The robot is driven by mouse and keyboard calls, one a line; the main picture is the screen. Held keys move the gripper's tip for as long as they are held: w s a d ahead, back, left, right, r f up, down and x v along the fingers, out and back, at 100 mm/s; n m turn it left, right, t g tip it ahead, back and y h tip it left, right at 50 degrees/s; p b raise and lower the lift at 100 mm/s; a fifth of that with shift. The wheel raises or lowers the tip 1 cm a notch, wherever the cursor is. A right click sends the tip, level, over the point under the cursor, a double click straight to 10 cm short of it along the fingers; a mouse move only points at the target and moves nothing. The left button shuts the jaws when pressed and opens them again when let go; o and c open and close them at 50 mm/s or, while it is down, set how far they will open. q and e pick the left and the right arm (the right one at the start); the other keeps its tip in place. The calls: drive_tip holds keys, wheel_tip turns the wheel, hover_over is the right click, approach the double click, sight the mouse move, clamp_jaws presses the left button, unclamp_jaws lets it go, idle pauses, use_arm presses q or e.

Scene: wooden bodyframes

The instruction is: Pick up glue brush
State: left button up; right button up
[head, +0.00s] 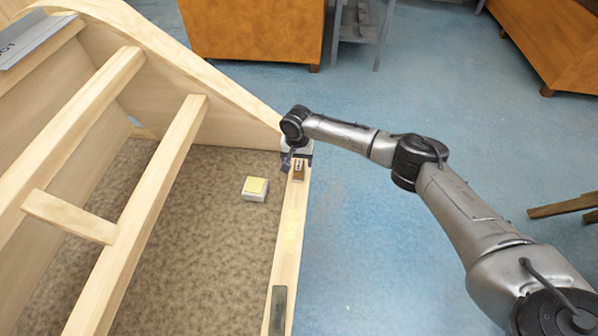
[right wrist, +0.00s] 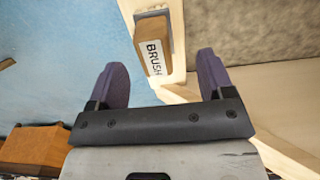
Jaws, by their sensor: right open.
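In the head view the right gripper (head: 294,160) is at the beam's far end, just beyond the brush. My left gripper is not in view.
The wooden bodyframe (head: 160,190) has beams and a curved side at left. A white and yellow block (head: 255,188) sits on the brown speckled surface inside it. A grey-green piece (head: 278,310) lies on the near beam. Blue floor (head: 390,250) is open at right.

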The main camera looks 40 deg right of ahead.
sight(299, 165)
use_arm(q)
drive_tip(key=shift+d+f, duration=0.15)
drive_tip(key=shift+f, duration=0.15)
use_arm(e)
drive_tip(key=shift+f, duration=0.7)
use_arm(q)
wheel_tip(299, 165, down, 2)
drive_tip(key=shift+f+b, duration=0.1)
drive_tip(key=shift+b, duration=1.15)
use_arm(e)
drive_tip(key=f, duration=0.4)
drive_tip(key=shift+s+d, duration=0.2)
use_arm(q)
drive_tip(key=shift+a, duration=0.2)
use_arm(e)
drive_tip(key=shift+f, duration=0.45)
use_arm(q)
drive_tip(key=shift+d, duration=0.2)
use_arm(e)
drive_tip(key=c, duration=1.1)
drive_tip(key=shift+r, duration=0.1)
